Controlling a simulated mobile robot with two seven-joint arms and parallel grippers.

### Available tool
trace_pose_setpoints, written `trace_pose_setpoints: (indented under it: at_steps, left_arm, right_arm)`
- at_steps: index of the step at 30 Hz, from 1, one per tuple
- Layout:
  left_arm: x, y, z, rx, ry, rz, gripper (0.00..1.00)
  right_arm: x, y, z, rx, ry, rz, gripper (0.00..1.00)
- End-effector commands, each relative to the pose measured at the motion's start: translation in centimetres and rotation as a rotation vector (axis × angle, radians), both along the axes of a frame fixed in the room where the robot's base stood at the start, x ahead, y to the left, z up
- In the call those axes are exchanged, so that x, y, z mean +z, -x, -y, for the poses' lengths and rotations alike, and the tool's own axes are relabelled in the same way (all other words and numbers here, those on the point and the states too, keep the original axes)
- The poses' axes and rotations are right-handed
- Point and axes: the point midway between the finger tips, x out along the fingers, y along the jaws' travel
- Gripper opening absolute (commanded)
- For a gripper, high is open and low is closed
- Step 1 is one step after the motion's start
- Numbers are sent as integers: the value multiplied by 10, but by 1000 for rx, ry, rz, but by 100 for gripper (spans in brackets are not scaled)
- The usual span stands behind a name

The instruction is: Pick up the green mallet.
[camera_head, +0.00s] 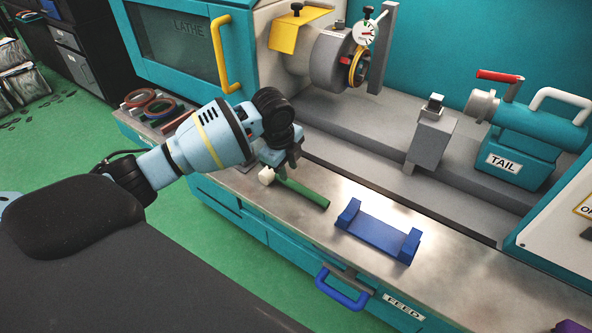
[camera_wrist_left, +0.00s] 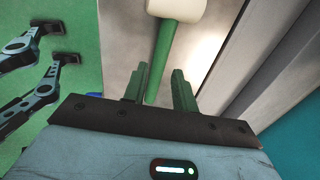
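The green mallet lies on the metal ledge along the front of the lathe. Its green handle (camera_head: 307,193) points to the right and toward the front in the head view, and its white head (camera_head: 266,176) is at the left end. My left gripper (camera_head: 281,170) is over the mallet, close to its head, and partly hides it. In the left wrist view the white head (camera_wrist_left: 176,8) is at the top edge. The handle (camera_wrist_left: 163,58) runs down between the open fingers (camera_wrist_left: 160,85), nearer the left finger. My right gripper is not in view.
A blue cradle (camera_head: 378,236) stands on the ledge right of the mallet. A blue handle (camera_head: 342,291) sticks out below the ledge's front edge. The tailstock (camera_head: 522,150) and a grey tool block (camera_head: 432,140) stand behind. Rings and small parts (camera_head: 150,105) lie at the left.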

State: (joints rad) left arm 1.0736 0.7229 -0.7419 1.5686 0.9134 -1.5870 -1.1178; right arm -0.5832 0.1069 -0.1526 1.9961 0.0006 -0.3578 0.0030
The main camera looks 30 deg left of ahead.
Motion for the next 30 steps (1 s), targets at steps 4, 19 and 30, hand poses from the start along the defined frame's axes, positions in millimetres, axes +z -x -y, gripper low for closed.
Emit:
trace_pose_setpoints:
  at_steps: [4, 19, 30]
  left_arm:
    - [5, -1, -5, -8, -11, -9, 28]
    - [-21, -6, -4, -8, -8, -7, 28]
    - [-59, -15, -9, -7, -9, -10, 28]
  right_arm:
    - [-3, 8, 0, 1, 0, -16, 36]
    - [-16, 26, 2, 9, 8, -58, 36]
    - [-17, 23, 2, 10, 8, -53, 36]
